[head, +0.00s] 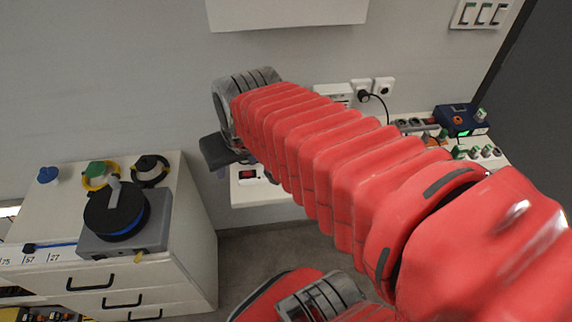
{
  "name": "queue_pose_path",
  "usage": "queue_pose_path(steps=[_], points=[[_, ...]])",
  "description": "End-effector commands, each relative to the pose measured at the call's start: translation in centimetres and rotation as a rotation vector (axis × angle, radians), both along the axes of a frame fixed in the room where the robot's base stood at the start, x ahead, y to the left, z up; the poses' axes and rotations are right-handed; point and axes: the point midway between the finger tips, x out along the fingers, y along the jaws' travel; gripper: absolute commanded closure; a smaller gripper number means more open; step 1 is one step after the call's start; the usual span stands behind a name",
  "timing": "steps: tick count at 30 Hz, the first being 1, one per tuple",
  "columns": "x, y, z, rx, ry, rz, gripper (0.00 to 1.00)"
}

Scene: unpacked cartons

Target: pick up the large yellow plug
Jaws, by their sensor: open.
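I cannot make out a large yellow plug for certain. A small yellow piece (139,257) shows at the front foot of the grey cable reel (125,225) on the white cabinet at left. A yellow ring-shaped coil (98,176) with a green top stands behind the reel. My red arm crosses the middle of the view and hides part of the bench behind it. My gripper (220,152) is at its far end, dark grey and partly seen, in the air right of the cabinet. It is open, with nothing seen in it, and apart from the yellow things.
The white cabinet (190,245) has drawers with black handles. A black coil (150,170) and a blue knob-like piece (47,175) stand on top. A white bench (262,196) runs along the wall, with a blue box (460,119) at right. Floor shows between cabinet and arm.

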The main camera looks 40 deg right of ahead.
Motion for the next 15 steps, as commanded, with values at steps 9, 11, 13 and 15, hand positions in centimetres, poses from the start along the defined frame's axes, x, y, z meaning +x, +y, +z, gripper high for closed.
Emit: queue_pose_path(steps=[9,11,13,15], points=[[1.7,-10.3,-3.7,0.015,0.042,-0.234,0.52],[1.6,-12.1,-4.4,0.018,0.048,-0.273,0.52],[1.5,-13.9,-5.1,0.021,0.052,-0.310,0.52],[1.3,-15.2,-5.6,0.023,0.054,-0.336,0.52]])
